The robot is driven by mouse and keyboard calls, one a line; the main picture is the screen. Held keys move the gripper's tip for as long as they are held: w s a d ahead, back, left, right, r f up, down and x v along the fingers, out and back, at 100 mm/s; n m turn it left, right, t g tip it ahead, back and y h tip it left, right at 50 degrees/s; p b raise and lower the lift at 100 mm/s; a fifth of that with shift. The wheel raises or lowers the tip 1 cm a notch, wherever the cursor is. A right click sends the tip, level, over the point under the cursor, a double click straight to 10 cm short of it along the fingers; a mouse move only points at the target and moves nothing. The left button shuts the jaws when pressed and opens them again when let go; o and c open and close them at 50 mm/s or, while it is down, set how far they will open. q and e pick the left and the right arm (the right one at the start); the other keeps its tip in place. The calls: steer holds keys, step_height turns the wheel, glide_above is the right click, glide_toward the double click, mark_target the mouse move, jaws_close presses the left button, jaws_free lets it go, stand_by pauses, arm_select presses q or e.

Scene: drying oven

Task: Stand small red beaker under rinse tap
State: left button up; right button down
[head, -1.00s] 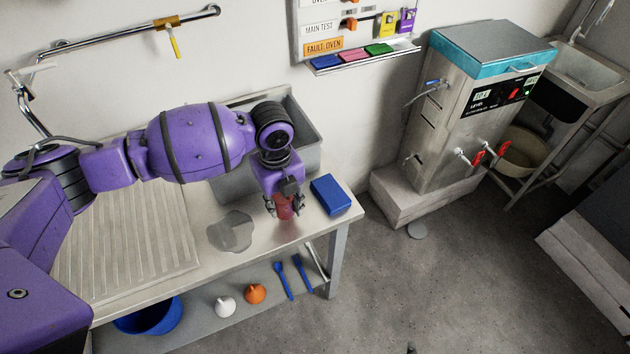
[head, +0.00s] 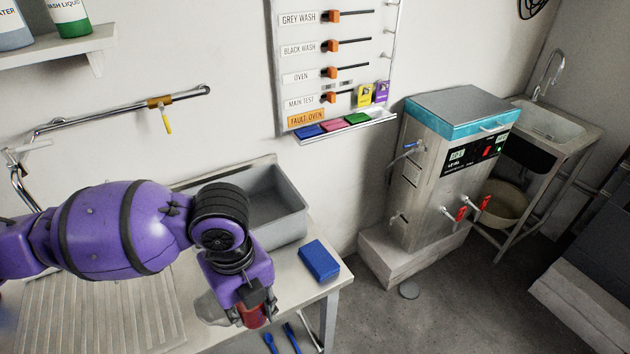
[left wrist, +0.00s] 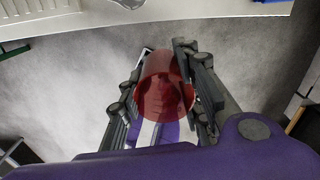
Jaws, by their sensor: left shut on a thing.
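My left gripper (head: 252,312) is shut on the small red beaker (head: 250,316), which is translucent red. The left wrist view shows the beaker (left wrist: 165,85) between both fingers, with floor behind it and the bench edge at the top. It is held near the bench's front edge, clear of the bench top. Another tap (head: 545,75) rises over the sink at the back right. I cannot tell which is the rinse tap. My right gripper is not in view.
The metal bench (head: 318,286) carries a grey basin (head: 290,228), a blue block (head: 319,261) and a ribbed drainboard (head: 90,315). A wall pipe with a yellow lever (head: 166,119) runs above. A steel unit with red-handled taps (head: 460,150) stands right, across open floor.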

arm_select(q)
steer(key=n, duration=0.3)
steer(key=shift+a, duration=0.1)
steer(key=n, duration=0.4)
steer(key=shift+a+r, duration=0.15)
steer(key=shift+a, duration=0.1)
steer(key=n, duration=0.5)
steer(key=shift+w+a+r, duration=0.2)
steer(key=shift+w+r, duration=0.1)
steer(key=shift+w, duration=0.05)
steer(key=n, duration=0.3)
steer(key=w+r+n, duration=0.1)
steer(key=shift+a+n, duration=0.15)
steer(key=shift+n, duration=0.15)
steer(key=w+r+n, duration=0.4)
steer(key=r+n, duration=0.2)
steer(key=n, duration=0.5)
steer(key=shift+w+a, duration=0.25)
steer(key=shift+w, duration=0.15)
steer(key=shift+f, duration=0.15)
